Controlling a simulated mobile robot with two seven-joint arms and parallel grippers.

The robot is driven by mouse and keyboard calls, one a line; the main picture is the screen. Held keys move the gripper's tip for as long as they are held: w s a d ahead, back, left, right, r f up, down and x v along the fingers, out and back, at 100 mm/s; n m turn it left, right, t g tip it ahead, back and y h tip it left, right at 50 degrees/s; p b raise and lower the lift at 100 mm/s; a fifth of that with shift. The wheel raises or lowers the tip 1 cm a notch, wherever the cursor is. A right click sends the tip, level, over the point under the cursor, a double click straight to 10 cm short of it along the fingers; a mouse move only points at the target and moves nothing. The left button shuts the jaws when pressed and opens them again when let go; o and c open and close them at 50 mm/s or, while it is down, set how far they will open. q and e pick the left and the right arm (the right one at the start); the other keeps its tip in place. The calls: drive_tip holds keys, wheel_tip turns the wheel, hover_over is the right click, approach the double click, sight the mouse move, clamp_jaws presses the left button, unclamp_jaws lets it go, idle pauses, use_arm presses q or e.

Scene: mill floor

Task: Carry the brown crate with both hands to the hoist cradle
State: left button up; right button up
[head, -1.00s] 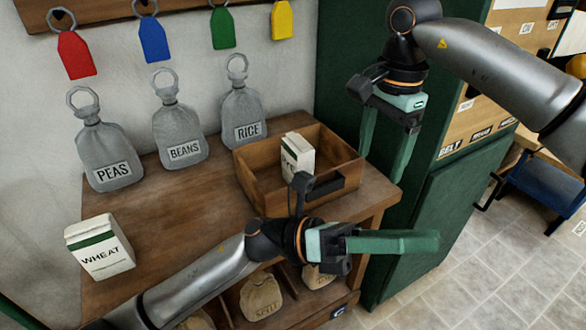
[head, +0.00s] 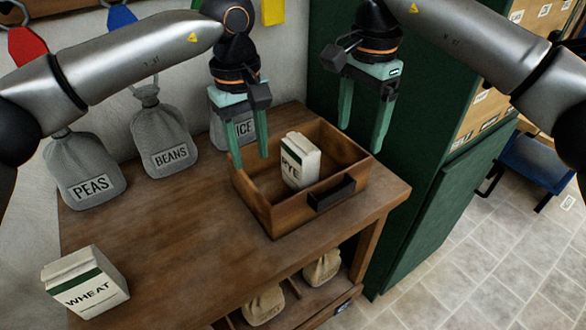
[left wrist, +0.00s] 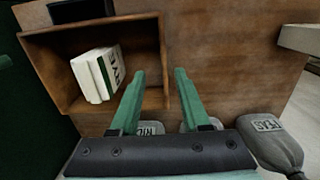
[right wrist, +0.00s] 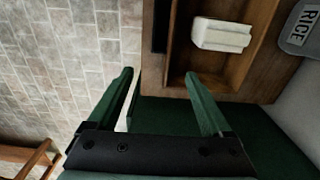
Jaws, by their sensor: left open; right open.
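The brown crate (head: 285,213) is an open wooden box with a dark handle on its front, standing on the wooden bench near its right end. A white and green RYE carton (head: 300,160) stands inside it. My left gripper (head: 250,160) is open and points down at the crate's left wall; the wall (left wrist: 163,62) shows beside the fingers in the left wrist view. My right gripper (head: 362,140) is open and points down near the crate's right side. In the right wrist view the crate (right wrist: 212,80) lies beyond the fingers. I see no hoist cradle.
A WHEAT carton (head: 86,285) stands at the bench's front left. Grey PEAS (head: 83,175) and BEANS (head: 165,145) sacks and a partly hidden RICE sack stand along the wall. A green cabinet (head: 425,190) is right of the bench. Tiled floor (head: 470,255) is open at the right.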

sight(250, 191)
use_arm(q)
drive_tip(key=shift+w+a+r, duration=0.4)
drive_tip(key=shift+a+r, duration=0.05)
drive_tip(key=shift+a, duration=0.25)
drive_tip(key=shift+s+d, duration=0.1)
use_arm(e)
drive_tip(key=shift+w, duration=0.1)
use_arm(q)
wheel_tip(250, 191, down, 13)
drive_tip(key=shift+r, duration=0.2)
use_arm(e)
wheel_tip(250, 191, down, 12)
drive_tip(key=shift+f, duration=0.25)
use_arm(q)
clamp_jaws()
use_arm(e)
drive_tip(key=c, duration=0.8)
clamp_jaws()
use_arm(q)
drive_tip(key=shift+r, duration=0.1)
use_arm(e)
drive_tip(key=shift+r, duration=0.15)
